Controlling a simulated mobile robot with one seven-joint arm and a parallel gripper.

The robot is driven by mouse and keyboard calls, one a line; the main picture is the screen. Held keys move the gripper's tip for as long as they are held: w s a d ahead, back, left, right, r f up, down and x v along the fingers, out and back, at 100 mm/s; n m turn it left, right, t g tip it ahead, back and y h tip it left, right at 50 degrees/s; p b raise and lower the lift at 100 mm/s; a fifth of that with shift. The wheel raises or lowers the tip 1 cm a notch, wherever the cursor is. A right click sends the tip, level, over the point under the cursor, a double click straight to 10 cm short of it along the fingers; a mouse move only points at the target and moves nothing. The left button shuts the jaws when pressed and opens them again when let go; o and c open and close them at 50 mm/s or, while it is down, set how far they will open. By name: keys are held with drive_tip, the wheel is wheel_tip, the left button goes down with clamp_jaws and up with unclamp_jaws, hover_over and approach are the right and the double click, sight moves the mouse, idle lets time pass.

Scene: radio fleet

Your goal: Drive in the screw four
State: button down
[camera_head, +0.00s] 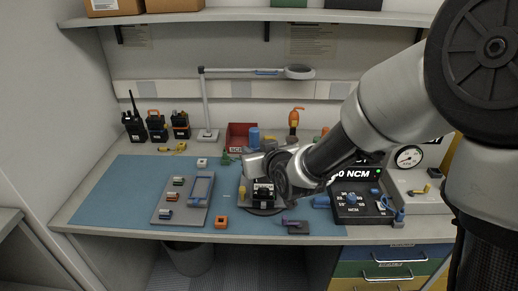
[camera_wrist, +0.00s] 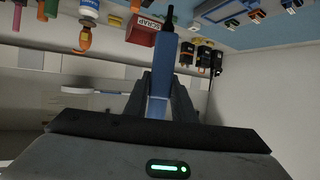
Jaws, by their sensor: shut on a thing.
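My gripper (camera_wrist: 161,78) is shut on a blue tool (camera_wrist: 159,78) with a thin black tip, which looks like a screwdriver. The tip points away from the jaws and touches nothing that I can make out. In the head view my gripper (camera_head: 252,164) is over the middle of the bench, behind and above a black device (camera_head: 263,192) on a round dark stand (camera_head: 265,212). My arm hides part of this area. Screw four cannot be picked out in either view. A driver station (camera_head: 360,205) stands to the right, its display reading "0 NCM".
A blue mat (camera_head: 100,205) covers the bench. Radios (camera_head: 156,126), a lamp (camera_head: 205,105) and a red bin (camera_head: 238,131) stand behind.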

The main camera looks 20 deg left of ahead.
wheel_tip(320, 180, down, 4)
drive_tip(key=shift+f+b, duration=0.1)
drive_tip(key=shift+b, duration=1.1)
drive_tip(key=shift+f+b, duration=0.2)
drive_tip(key=shift+b, duration=0.2)
drive_tip(key=shift+b, duration=0.85)
idle(0.3)
drive_tip(key=shift+d+f+b, duration=0.1)
drive_tip(key=shift+f+b, duration=0.55)
drive_tip(key=shift+b, duration=0.15)
idle(1.1)
drive_tip(key=shift+b, duration=0.45)
idle(0.6)
drive_tip(key=shift+f+b, duration=0.1)
drive_tip(key=shift+b, duration=0.4)
idle(1.1)
